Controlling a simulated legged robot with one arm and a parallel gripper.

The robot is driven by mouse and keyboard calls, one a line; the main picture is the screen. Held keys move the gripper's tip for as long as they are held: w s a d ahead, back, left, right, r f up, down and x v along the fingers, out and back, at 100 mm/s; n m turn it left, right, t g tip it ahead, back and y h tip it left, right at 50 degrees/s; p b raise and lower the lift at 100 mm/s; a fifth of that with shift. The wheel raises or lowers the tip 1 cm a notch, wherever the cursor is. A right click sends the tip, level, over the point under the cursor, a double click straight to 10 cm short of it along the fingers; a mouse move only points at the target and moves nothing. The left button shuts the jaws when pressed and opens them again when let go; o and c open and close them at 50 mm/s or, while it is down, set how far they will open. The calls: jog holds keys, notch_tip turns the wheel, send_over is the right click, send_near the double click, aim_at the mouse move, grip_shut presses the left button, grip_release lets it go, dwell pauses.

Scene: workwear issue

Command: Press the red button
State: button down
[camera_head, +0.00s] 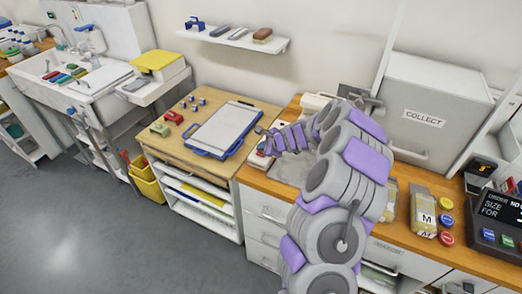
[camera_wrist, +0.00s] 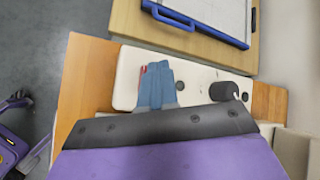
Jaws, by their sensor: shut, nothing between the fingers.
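In the wrist view, my gripper (camera_wrist: 157,68) has its blue-grey fingers together, over a white panel (camera_wrist: 127,75). A small red part (camera_wrist: 143,70) shows right beside the fingertips and is partly hidden by them; I cannot tell whether they touch it. In the head view, my gripper (camera_head: 262,131) reaches left over the left end of the wooden counter, with nothing held. A round red button (camera_head: 446,239) lies at the right of that counter, below a blue and a yellow one, far from my gripper.
The white panel also carries a black knob (camera_wrist: 224,91). A grey COLLECT box (camera_head: 435,105) stands behind my arm. A dark display unit (camera_head: 495,225) stands at right. The floor (camera_head: 110,225) in front is clear.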

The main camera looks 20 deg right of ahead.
jog(key=shift+d+r+p, duration=0.1)
jog(key=shift+r+p, duration=0.2)
jog(key=shift+r, duration=0.15)
notch_tip(320, 180, up, 6)
jog(key=p, duration=0.5)
jog(key=shift+p, duration=0.35)
